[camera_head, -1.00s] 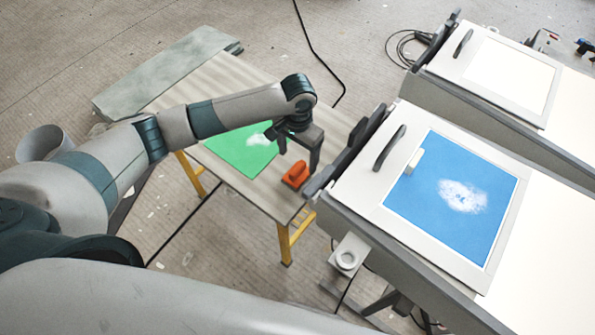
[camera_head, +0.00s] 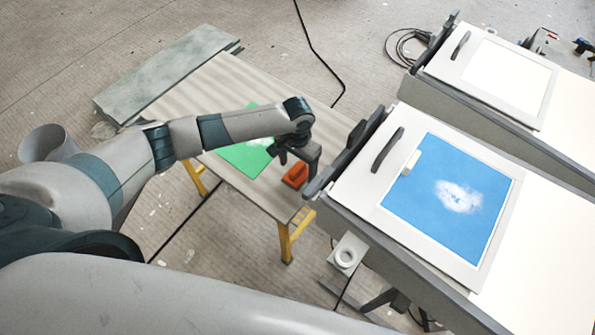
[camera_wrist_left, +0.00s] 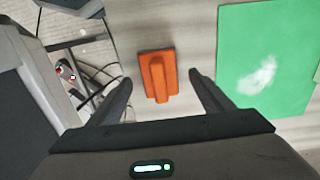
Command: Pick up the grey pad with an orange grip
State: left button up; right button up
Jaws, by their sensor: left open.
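The pad with the orange grip (camera_head: 295,176) lies on the worktable near its right edge. In the left wrist view, the orange grip (camera_wrist_left: 158,78) is a raised bar on an orange-brown rectangular base; I cannot make out any grey part. My left gripper (camera_head: 297,167) is open and empty above the pad. In the left wrist view its two fingers stand on either side of the pad, apart from it. In the head view the gripper partly hides the pad. My right gripper is not in view.
A green sheet with a white patch (camera_head: 245,161) lies left of the pad on the worktable (camera_head: 215,85). Close on the right stands a white mould bench with a black handle (camera_head: 387,150) and a blue sheet (camera_head: 420,205). A second bench (camera_head: 455,68) stands behind it.

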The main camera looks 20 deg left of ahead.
pick_arm(q)
jog(key=shift+f, duration=0.95)
jog(key=c, duration=1.1)
